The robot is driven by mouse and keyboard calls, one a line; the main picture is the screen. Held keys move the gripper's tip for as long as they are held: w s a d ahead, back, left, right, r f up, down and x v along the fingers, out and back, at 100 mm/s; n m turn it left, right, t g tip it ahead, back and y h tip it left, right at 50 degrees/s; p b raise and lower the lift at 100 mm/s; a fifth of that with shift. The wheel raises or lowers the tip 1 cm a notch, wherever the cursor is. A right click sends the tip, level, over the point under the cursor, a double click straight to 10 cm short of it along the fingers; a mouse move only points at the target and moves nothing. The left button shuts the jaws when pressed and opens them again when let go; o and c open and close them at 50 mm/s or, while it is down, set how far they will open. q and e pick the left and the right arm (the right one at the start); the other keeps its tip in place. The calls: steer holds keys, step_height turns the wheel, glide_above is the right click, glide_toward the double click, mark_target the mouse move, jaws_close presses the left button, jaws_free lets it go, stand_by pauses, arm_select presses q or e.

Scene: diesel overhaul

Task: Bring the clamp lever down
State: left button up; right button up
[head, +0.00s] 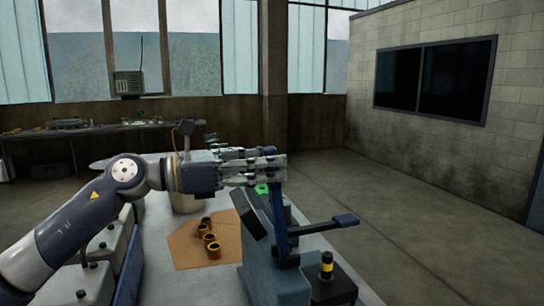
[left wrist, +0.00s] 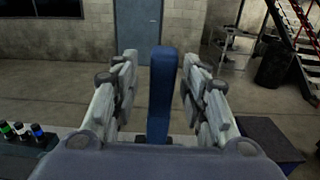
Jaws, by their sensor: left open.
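The clamp lever (head: 279,222) is a dark blue bar that stands upright on the grey-blue clamp fixture (head: 256,262). In the left wrist view, a blue bar (left wrist: 162,95), which looks like the lever, stands between my fingers with a gap on each side. My left gripper (head: 276,167) is open at the lever's upper end and partly hides it in the head view. The left gripper's fingers also show in the left wrist view (left wrist: 158,65). My right gripper is out of view.
A brown mat (head: 190,249) with several brass rings (head: 210,238) lies on the light bench left of the fixture. A black post with a yellow band (head: 327,264) stands at the fixture's right. Open floor (head: 400,215) lies beyond the bench.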

arm_select(q)
steer(key=shift+d+r, duration=0.1)
steer(key=shift+d, duration=0.5)
steer(key=shift+w, duration=0.1)
